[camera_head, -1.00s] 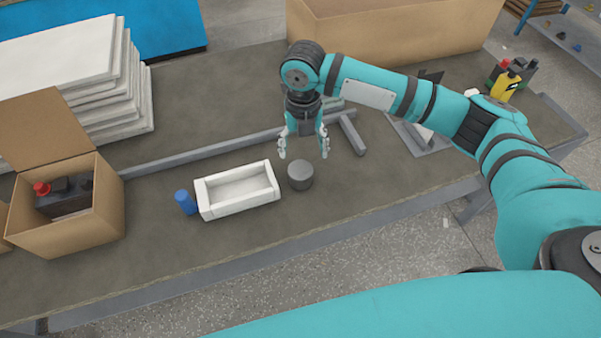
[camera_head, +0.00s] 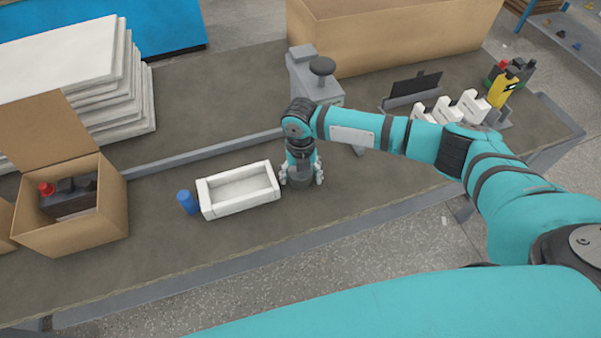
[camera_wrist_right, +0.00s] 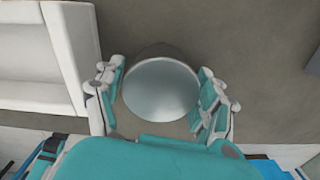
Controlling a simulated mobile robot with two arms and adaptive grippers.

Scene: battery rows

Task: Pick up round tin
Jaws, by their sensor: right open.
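The round tin (camera_head: 300,183) is a dark grey short cylinder standing on the table just right of the white tray. In the right wrist view the tin's pale round top (camera_wrist_right: 160,90) lies between the two fingers. My right gripper (camera_head: 302,180) is open, pointing down over the tin, with one finger on each side of it. In the wrist view, the right gripper (camera_wrist_right: 162,100) shows a small gap at each side of the tin. My left gripper is not in view.
The white tray (camera_head: 207,211) is close on the left, with a blue cylinder (camera_head: 187,202) beside it. A cardboard box (camera_head: 110,225) holding a dark, red-capped item stands further left. A grey fixture (camera_head: 318,85) is behind my wrist. The table's front strip is clear.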

